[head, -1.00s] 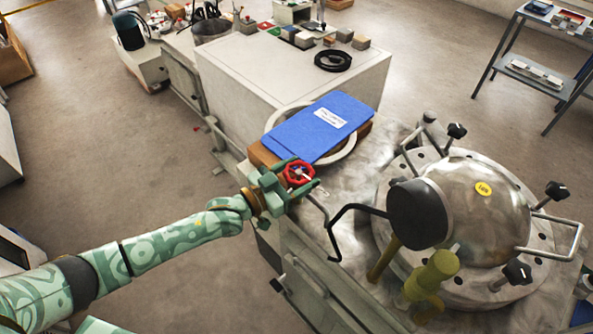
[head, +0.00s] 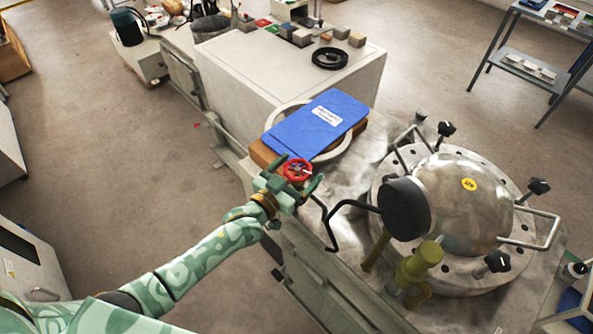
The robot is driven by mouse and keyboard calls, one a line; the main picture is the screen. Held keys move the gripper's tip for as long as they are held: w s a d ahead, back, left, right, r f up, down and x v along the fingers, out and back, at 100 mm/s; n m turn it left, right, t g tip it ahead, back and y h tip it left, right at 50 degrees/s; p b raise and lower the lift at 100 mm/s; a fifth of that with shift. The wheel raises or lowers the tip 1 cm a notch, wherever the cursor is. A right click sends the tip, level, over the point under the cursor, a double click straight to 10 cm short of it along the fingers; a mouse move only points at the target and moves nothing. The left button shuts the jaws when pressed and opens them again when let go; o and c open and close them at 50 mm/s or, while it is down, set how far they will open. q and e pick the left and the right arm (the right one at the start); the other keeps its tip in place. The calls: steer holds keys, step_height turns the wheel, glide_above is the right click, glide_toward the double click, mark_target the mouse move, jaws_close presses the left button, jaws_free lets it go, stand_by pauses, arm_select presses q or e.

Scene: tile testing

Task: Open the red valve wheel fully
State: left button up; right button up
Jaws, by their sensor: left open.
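The red valve wheel (head: 297,169) is small, with spokes, and sits at the near left edge of the metal bench, by the blue folder. My left gripper (head: 297,178), green on a patterned green arm, is at the wheel with its fingers open, one on the left side of it and one on the right. I cannot tell whether the fingers touch the rim. The valve body under the wheel is hidden by the gripper. My right gripper does not show.
A blue folder (head: 318,124) lies on a brown block beside the wheel. A bent black handle (head: 335,215) stands close to the right of the gripper. A domed steel vessel (head: 465,205) with knobs and an olive valve (head: 415,265) fill the bench's right side. Floor at left is clear.

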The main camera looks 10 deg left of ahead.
arm_select(q)
steer(key=shift+s+a, duration=0.25)
steer(key=shift+s, duration=0.25)
steer(key=p+v, duration=0.3)
steer(key=v, duration=1.2)
steer(key=shift+s, duration=0.1)
steer(key=s+a+f+g+y, duration=0.25)
steer(key=s+f, duration=0.25)
steer(key=f, duration=0.4)
steer(key=s+a+f+g+y, duration=0.2)
steer(key=s+a+f+g, duration=0.25)
steer(key=f, duration=0.45)
steer(key=s+a+f+g+y, duration=0.2)
steer(key=s+a+f+g, duration=0.1)
steer(key=s+f, duration=0.4)
steer(key=s+d+f+g, duration=0.1)
steer(key=s+f+g, duration=0.2)
steer(key=s, duration=0.8)
steer(key=s+d+f+n+g+y, duration=0.1)
steer(key=s+f+g, duration=0.2)
steer(key=s, duration=0.8)
steer(key=shift+d+f, duration=0.35)
steer(key=shift+f, duration=1.05)
